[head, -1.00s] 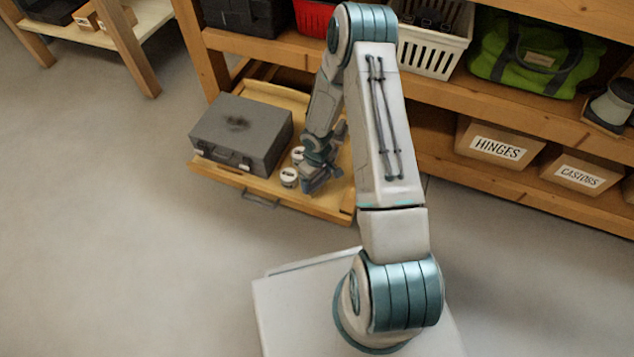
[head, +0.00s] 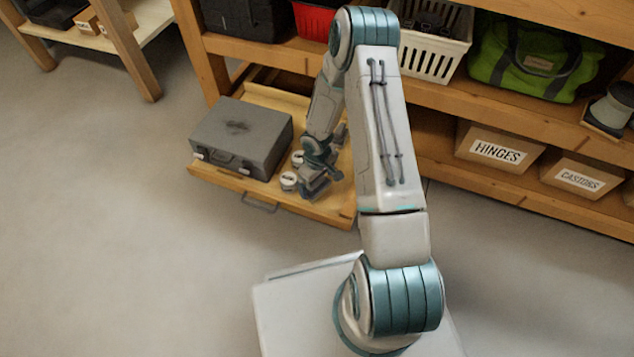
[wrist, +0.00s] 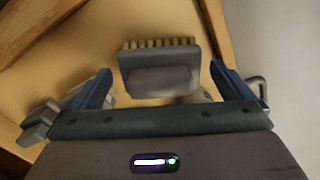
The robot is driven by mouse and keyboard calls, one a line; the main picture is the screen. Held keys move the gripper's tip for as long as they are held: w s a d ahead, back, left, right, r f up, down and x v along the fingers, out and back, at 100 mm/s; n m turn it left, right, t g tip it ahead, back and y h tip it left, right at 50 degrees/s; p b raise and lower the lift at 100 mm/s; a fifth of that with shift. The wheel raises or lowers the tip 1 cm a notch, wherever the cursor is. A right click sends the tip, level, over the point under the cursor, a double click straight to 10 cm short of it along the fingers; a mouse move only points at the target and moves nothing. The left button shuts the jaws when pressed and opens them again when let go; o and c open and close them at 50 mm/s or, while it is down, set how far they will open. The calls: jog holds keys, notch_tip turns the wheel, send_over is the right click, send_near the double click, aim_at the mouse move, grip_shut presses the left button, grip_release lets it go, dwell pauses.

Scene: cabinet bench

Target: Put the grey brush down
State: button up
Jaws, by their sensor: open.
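The grey brush (wrist: 160,78), a grey block with a row of pale bristles along one edge, is in the middle of the wrist view, over the light wood of the pulled-out drawer (head: 215,180). My gripper (wrist: 159,74) is open, with one blue finger on each side of the brush and a visible gap to both. In the head view, my gripper (head: 322,172) is low over the right part of the drawer; a grey shape (head: 314,188) beneath it appears to be the brush. Contact between brush and drawer floor is hard to see.
A grey case (head: 242,135) fills the drawer's left part. White round tins (head: 289,180) stand between it and my gripper. The drawer's wooden wall (wrist: 40,30) and its handle (head: 260,203) are close. Shelves with bins and a green bag (head: 530,60) rise behind.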

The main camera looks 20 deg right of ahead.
notch_tip(320, 180, up, 10)
jog(key=p, duration=0.3)
jog(key=shift+r+p, duration=0.15)
jog(key=shift+p, duration=0.2)
notch_tip(320, 180, up, 10)
jog(key=m+h, duration=0.1)
send_over(324, 186)
jog(key=s+r+m+h, duration=0.15)
jog(key=s+r, duration=0.25)
jog(key=r, duration=0.5)
jog(key=s+a+r+m+y, duration=0.1)
jog(key=s+r+m, duration=0.1)
jog(key=s+r, duration=0.5)
jog(key=s+a+r+m+t+y, duration=0.1)
jog(key=s+r, duration=0.5)
jog(key=s, duration=0.2)
jog(key=shift+s+a+r+m, duration=0.15)
jog(key=shift+a+r+m, duration=0.15)
jog(key=shift+r+m, duration=0.1)
jog(key=shift+y, duration=0.25)
notch_tip(324, 186, up, 37)
jog(key=t+p, duration=0.1)
jog(key=p, duration=3.3)
jog(key=shift+d+t, duration=0.15)
jog(key=shift+t, duration=0.25)
